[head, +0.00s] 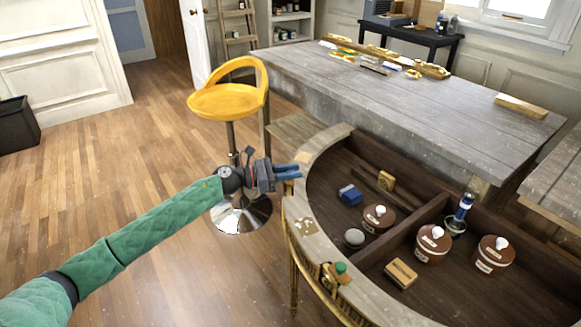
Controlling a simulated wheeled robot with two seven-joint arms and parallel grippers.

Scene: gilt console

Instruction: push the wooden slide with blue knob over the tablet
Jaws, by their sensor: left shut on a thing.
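The curved grey-wood top of the gilt console (330,145) runs down the middle right. My left gripper (298,172) reaches in from the left, low at its left rim, with blue fingers shut. The blue knob is not distinct between the fingers, and they hide most of the slide there. A small tan wooden piece (302,157) shows on the rim just beyond the fingertips. A pale patterned tablet (306,227) lies on the rim nearer me, apart from the gripper. Another wooden slide with a green knob (340,267) sits further along the front. My right gripper is not in view.
Inside the console's dark recess stand lidded brown jars (432,243), a blue block (350,194), a wooden block (400,273) and a blue-and-white item (464,207). A yellow stool (228,98) stands behind my left arm. A long grey table (400,100) is beyond.

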